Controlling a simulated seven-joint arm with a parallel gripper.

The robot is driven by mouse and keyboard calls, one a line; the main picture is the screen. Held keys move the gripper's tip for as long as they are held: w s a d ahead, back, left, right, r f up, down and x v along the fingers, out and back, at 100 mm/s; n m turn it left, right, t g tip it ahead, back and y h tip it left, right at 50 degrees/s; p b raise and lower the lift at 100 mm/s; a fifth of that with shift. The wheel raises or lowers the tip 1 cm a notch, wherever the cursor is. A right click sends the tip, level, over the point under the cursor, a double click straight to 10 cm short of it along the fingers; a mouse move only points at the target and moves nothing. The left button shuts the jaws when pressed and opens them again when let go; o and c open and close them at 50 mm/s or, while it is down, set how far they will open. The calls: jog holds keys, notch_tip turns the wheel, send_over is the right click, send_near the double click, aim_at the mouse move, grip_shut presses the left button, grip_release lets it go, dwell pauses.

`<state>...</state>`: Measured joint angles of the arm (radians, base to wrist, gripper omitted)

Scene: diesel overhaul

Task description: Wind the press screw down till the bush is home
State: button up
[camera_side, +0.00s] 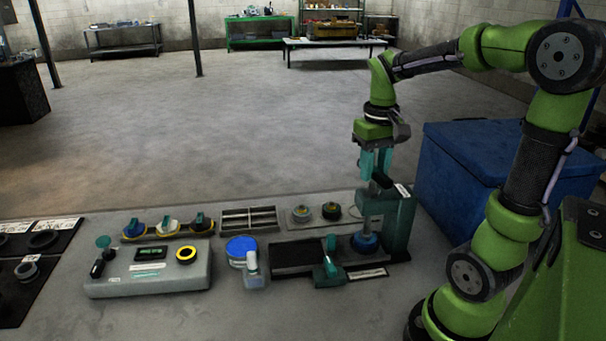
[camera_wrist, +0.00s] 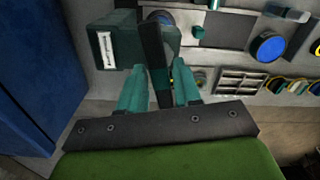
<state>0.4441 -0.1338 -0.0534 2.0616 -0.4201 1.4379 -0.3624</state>
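The teal press (camera_side: 401,225) stands at the right end of the bench row, and its frame also shows in the wrist view (camera_wrist: 150,47). A black handle bar (camera_side: 381,180) lies across its top, and it runs between my fingers in the wrist view (camera_wrist: 156,62). My gripper (camera_side: 375,172) points down at the handle with its two teal fingers apart. In the wrist view (camera_wrist: 161,72) a thin gap shows between bar and right finger, so it looks open around the bar. A blue round part (camera_side: 366,243) sits under the press; the bush's seating is hidden.
A blue bin (camera_side: 470,165) stands close to the right of the press. A black tray (camera_side: 298,257) and a teal-handled tool (camera_side: 328,266) lie left of it. A blue-topped pot (camera_side: 241,246) and a slotted rack (camera_side: 248,218) are farther left.

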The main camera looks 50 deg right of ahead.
grip_shut()
jog(key=shift+m, duration=1.1)
jog(key=shift+o, duration=1.5)
grip_release()
jog(key=shift+r, duration=2.7)
jog(key=shift+r, duration=0.1)
jog(key=shift+r, duration=1.9)
